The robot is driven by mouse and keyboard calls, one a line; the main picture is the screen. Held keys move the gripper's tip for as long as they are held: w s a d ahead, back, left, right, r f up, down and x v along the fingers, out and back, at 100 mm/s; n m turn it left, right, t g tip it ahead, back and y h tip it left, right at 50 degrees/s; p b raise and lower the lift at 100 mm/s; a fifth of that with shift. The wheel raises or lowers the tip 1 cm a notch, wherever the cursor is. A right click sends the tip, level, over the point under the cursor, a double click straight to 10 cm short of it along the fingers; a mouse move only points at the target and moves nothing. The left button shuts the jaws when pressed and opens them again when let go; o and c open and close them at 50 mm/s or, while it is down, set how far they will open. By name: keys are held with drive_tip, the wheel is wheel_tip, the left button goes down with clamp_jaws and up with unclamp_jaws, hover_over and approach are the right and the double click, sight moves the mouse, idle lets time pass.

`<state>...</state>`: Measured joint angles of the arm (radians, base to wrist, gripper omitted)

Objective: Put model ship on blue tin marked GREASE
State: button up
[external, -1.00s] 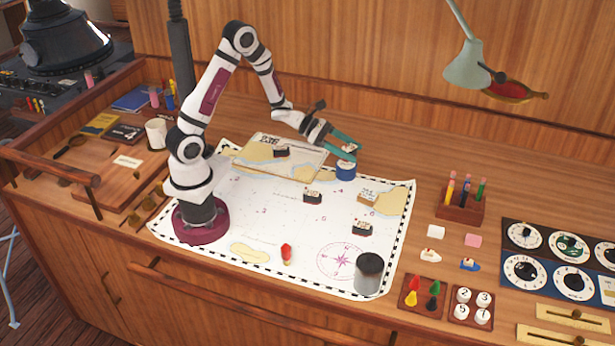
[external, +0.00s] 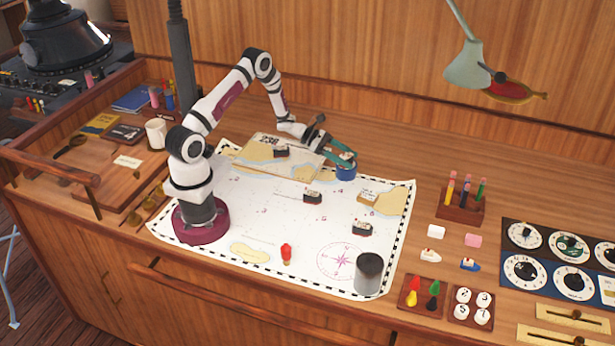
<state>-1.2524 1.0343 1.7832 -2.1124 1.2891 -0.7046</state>
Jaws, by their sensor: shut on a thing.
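The blue tin (external: 346,173) stands upright on the far part of the chart. My gripper (external: 345,158), with teal fingers, is directly above it and shut on a small model ship (external: 346,156). Only a little of that ship shows between the fingers, light on top. It is at or just above the tin's top; I cannot tell whether it touches. The fingers hide part of the tin's top, and the tin's marking is too small to read. Similar dark-hulled ships stand on the chart: one at the back left (external: 281,151), one in the middle (external: 312,196), one at the right (external: 362,228).
The chart (external: 215,225) covers the desk's middle. A folded chart (external: 255,170) lies left of the tin, and a small box (external: 367,197) lies in front of it. A dark cylinder (external: 369,272) and a red piece (external: 286,252) stand nearer the front. A pencil block (external: 460,207) is at right.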

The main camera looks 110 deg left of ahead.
drive_tip(key=o, duration=1.3)
drive_tip(key=shift+s+r, duration=0.15)
drive_tip(key=shift+r, duration=0.05)
drive_tip(key=v, duration=1.2)
drive_tip(key=w+d+r+m+g+h, duration=0.25)
drive_tip(key=w+d+m, duration=0.2)
drive_tip(key=d, duration=0.35)
drive_tip(key=w+d+r+m+g+h, duration=0.1)
drive_tip(key=w+d+r+m+h, duration=0.25)
drive_tip(key=d+m, duration=0.3)
drive_tip(key=s+d+r+m+g+h, duration=0.25)
drive_tip(key=d+m+g, duration=0.35)
drive_tip(key=d+m, duration=0.5)
drive_tip(key=s+d+r+m+g+y, duration=0.2)
drive_tip(key=s+d+m+g, duration=0.25)
drive_tip(key=d, duration=0.45)
drive_tip(key=s+m+y, duration=0.2)
drive_tip(key=s+m, duration=0.1)
drive_tip(key=m, duration=0.2)
drive_tip(key=s+r+m+y, duration=0.1)
drive_tip(key=s+m+y, duration=0.2)
drive_tip(key=m, duration=0.2)
drive_tip(key=s+a+m+y, duration=0.1)
drive_tip(key=s+m+y, duration=0.2)
drive_tip(key=s+m, duration=0.1)
drive_tip(key=shift+r+m, duration=0.35)
drive_tip(key=shift+m, duration=0.3)
